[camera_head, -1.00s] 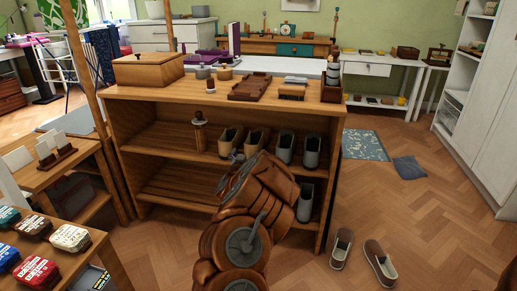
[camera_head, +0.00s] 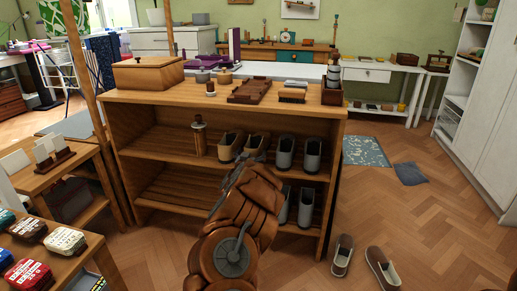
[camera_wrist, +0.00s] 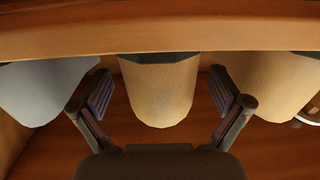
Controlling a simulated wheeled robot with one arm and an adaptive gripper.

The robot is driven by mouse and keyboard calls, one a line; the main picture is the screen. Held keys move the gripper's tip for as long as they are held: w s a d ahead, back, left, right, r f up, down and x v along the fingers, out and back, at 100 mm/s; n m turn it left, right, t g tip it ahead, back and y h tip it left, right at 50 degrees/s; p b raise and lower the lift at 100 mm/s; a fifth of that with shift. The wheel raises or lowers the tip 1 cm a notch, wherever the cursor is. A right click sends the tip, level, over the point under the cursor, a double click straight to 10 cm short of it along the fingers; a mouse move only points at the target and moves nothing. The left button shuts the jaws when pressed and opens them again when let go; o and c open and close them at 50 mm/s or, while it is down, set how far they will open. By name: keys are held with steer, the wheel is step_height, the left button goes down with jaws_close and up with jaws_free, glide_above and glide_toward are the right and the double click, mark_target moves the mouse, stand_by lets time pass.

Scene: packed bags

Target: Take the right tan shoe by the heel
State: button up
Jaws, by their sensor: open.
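The right tan shoe (camera_head: 257,143) stands on the middle shelf of the wooden rack, next to the left tan shoe (camera_head: 230,146). In the wrist view the right tan shoe (camera_wrist: 160,92) is in the centre, its rounded end toward me. My gripper (camera_wrist: 160,84) is open, with one finger on each side of that shoe and visible gaps between. The left tan shoe (camera_wrist: 270,85) is at the right of the wrist view, beyond the right finger. In the head view my gripper (camera_head: 250,162) is in front of the shelf and hides the lower part of the right tan shoe.
A grey shoe (camera_wrist: 45,90) lies just outside the left finger; in the head view grey shoes (camera_head: 285,152) stand right of the tan pair. A shelf board (camera_wrist: 160,32) edges the wrist view's top.

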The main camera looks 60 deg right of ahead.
mark_target(258, 143)
steer(key=shift+b+x, duration=0.5)
steer(key=shift+x, duration=0.9)
steer(key=shift+c, duration=0.2)
steer(key=c, duration=1.6)
